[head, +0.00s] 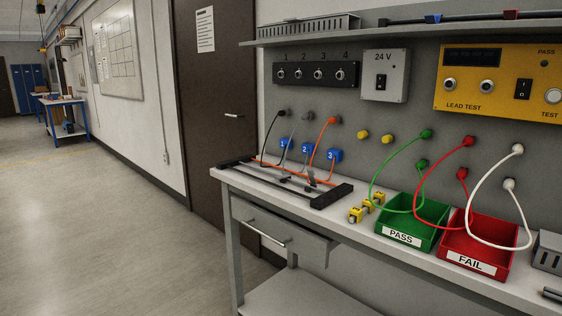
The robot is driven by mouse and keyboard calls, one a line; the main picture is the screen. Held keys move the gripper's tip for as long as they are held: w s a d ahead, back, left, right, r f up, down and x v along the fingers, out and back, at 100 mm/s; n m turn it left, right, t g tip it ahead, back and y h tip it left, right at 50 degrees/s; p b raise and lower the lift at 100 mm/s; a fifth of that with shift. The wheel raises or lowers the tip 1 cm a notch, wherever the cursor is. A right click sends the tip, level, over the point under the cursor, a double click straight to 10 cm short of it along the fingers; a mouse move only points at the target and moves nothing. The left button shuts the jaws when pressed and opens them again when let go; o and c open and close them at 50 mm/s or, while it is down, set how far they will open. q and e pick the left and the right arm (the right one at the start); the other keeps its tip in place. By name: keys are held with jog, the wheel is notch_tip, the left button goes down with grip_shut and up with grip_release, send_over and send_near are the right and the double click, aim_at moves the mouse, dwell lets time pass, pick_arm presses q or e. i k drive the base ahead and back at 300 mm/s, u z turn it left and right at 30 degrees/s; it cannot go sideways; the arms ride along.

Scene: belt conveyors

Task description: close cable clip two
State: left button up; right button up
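Cable clip two (307,149) is the middle one of three blue numbered clips on the grey back panel above the bench. Clip one (284,144) is to its left and clip three (335,155) to its right. A grey cable (293,131) and an orange cable (316,143) run down near clip two. It is too small to tell whether clip two is open or shut, or whether a cable lies in it. Neither of my grippers is in view.
A black frame (331,196) lies on the bench below the clips. Yellow pieces (356,214), a green PASS bin (424,243) and a red FAIL bin (493,270) stand to the right. A black cable (267,132) loops on the left. A shelf (400,32) overhangs the panel.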

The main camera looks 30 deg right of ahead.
aim_at(311, 174)
jog(key=i, duration=0.9)
jog(key=z, duration=0.35)
